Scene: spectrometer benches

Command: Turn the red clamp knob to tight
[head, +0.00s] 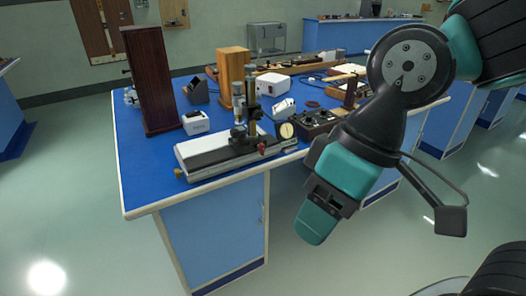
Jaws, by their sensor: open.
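The red clamp knob (262,148) is small and sits at the right front of a measuring instrument with a long white and black base (215,153). Its exact turn position is too small to read. The instrument stands near the front edge of the blue bench top, with an upright metal microscope-like column (252,105) on it. My gripper (314,225) hangs in front of the bench, right of and nearer than the knob, pointing down. It is open, seen from the side and clear of the knob; the gap between its fingers does not show.
A brass knob (179,174) is at the base's left end. A round dial (286,130) and a dark control box (314,122) stand right of the red knob. A tall dark wooden block (150,80) and a white box (196,122) are behind. Floor in front is free.

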